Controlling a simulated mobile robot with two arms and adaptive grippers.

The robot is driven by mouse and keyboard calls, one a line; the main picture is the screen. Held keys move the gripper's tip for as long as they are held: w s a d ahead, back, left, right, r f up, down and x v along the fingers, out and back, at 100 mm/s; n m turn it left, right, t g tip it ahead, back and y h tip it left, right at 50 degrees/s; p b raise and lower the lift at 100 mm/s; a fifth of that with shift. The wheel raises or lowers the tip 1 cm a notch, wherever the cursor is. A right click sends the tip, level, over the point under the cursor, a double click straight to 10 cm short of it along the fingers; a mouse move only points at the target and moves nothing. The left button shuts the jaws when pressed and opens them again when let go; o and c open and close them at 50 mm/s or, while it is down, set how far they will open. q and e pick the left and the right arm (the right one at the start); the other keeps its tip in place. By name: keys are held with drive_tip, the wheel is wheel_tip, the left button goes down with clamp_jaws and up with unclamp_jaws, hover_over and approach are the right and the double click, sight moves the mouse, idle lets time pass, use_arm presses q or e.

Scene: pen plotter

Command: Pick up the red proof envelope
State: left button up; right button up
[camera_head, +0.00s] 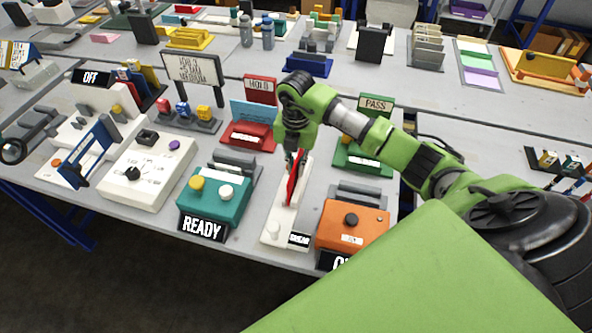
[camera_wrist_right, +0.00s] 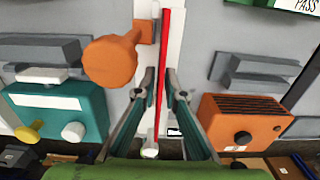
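The red proof envelope (camera_head: 292,187) stands upright as a thin red sheet on a narrow white stand (camera_head: 276,225). In the right wrist view the envelope (camera_wrist_right: 163,60) shows edge-on as a red strip running between my fingers. My right gripper (camera_head: 295,160) points down over the stand from above. In the right wrist view its fingertips (camera_wrist_right: 161,82) are close together, one on each side of the envelope. I cannot tell whether they touch it. My left gripper is not in view.
An orange round knob (camera_wrist_right: 110,62) sits just left of the envelope. A teal READY box (camera_head: 215,198) stands left of the stand and an orange box (camera_head: 352,228) right. Red HOLD (camera_head: 247,136) and green PASS (camera_head: 362,156) trays are behind. The floor in front is clear.

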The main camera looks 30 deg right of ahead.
clamp_jaws()
drive_tip(key=shift+r+b, duration=0.3)
drive_tip(key=shift+r, duration=0.15)
wheel_tip(320, 180, up, 2)
drive_tip(key=shift+r+b, duration=0.15)
drive_tip(key=shift+b, duration=0.45)
drive_tip(key=s+a+r+b, duration=0.2)
drive_tip(key=s+r, duration=0.8)
drive_tip(key=s, duration=0.3)
drive_tip(key=shift+s+a, duration=0.4)
